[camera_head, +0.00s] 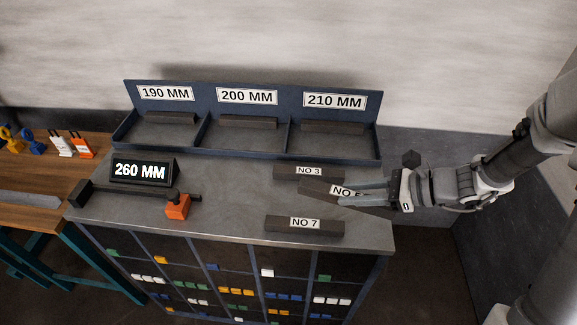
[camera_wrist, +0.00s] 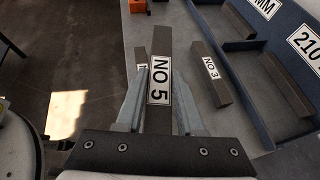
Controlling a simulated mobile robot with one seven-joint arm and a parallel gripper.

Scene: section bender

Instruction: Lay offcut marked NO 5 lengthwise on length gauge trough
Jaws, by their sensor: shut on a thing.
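The offcut marked NO 5 (camera_head: 318,188) is a dark grey bar over the right part of the grey bench top, between NO 3 and NO 7. My gripper (camera_head: 345,196) is shut on it, reaching in from the right and partly covering its label. In the wrist view the offcut (camera_wrist: 160,55) runs lengthwise between my two fingers (camera_wrist: 160,100), with its label readable. I cannot tell how far it is clear of the bench. The length gauge trough (camera_head: 80,193) lies at the bench's left front, with a 260 MM display (camera_head: 142,170) behind it and an orange stop (camera_head: 177,207) at its right.
Offcut NO 3 (camera_head: 308,173) lies just behind, offcut NO 7 (camera_head: 304,225) just in front near the bench edge. A blue rack (camera_head: 290,140) with 190, 200 and 210 MM bays stands along the back. The bench middle (camera_head: 235,190) is clear.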

